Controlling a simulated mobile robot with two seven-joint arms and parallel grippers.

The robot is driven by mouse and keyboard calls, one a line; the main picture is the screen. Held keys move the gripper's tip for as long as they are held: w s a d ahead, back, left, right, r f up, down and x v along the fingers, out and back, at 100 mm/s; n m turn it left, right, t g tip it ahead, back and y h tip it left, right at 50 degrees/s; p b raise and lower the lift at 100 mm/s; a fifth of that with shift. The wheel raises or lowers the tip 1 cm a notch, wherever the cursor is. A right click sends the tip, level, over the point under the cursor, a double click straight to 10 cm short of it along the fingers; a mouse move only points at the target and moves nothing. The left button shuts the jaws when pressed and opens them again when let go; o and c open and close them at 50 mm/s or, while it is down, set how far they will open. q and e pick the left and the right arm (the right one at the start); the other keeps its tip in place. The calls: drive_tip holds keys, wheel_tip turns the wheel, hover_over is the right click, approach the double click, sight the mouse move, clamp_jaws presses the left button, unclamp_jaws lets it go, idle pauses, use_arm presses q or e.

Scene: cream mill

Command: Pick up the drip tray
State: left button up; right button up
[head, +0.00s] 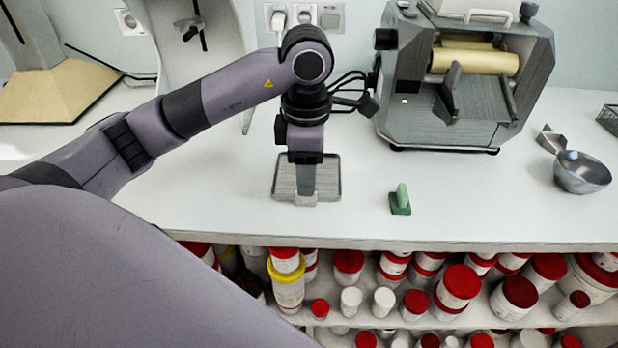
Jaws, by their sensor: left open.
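The drip tray (328,178) is a flat grey ribbed rectangle lying on the white worktop in the middle of the head view. My left gripper (305,198) points straight down in front of the tray and hides its middle strip. Its fingertips appear at the tray's near edge. The gripper is open, seen edge-on, and the gap between its fingers is hard to make out. I cannot tell whether the fingers touch the tray. My right gripper is not in view.
A grey roller mill (470,75) stands at the back right. A small green object (400,200) sits right of the tray, and a metal bowl (582,173) is at the far right. Jars with red lids (460,285) fill the shelf below. The worktop between tray and bowl is mostly clear.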

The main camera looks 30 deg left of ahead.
use_arm(q)
drive_tip(key=shift+a+f+p, duration=0.15)
drive_tip(key=shift+f+p, duration=0.15)
drive_tip(key=shift+f, duration=1.9)
clamp_jaws()
drive_tip(key=shift+r, duration=0.1)
